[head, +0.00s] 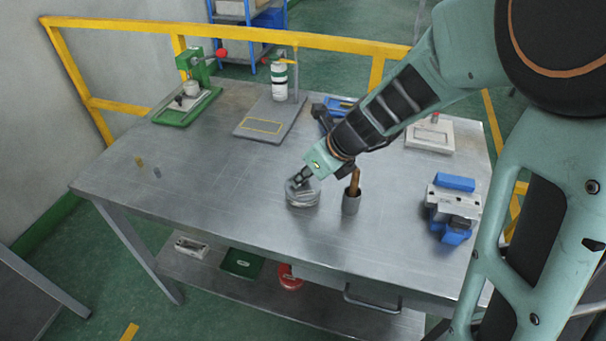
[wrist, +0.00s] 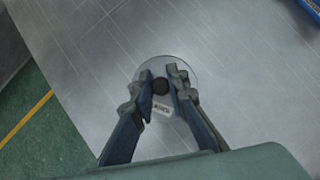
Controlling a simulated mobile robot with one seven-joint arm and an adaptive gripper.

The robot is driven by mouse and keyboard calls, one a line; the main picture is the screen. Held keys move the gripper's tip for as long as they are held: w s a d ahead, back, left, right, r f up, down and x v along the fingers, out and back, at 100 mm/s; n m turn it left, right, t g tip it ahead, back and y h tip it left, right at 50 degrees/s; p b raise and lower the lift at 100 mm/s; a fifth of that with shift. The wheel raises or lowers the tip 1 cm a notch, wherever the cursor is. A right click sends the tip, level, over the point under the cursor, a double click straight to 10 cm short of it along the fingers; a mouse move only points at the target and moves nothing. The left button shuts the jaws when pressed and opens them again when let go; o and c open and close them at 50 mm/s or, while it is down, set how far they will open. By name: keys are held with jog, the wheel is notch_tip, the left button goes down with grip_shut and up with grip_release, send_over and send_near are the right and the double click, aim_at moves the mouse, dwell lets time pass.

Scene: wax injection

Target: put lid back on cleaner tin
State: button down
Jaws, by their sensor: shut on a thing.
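My gripper (head: 302,179) reaches down at the front middle of the steel table. In the wrist view its two fingers (wrist: 161,86) close on a dark round knob (wrist: 160,85) at the centre of a pale round lid (wrist: 165,67).
A grey cup with brown handles (head: 351,201) stands close right of the tin. A blue and grey vise-like block (head: 453,212) is farther right. A green press (head: 190,96) and a plate with a bottle (head: 270,118) stand behind. The table's left front is mostly clear.

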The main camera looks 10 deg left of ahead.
jog(key=c, duration=1.3)
grip_release()
jog(key=shift+r+p, duration=3.5)
jog(key=shift+p, duration=0.2)
grip_shut()
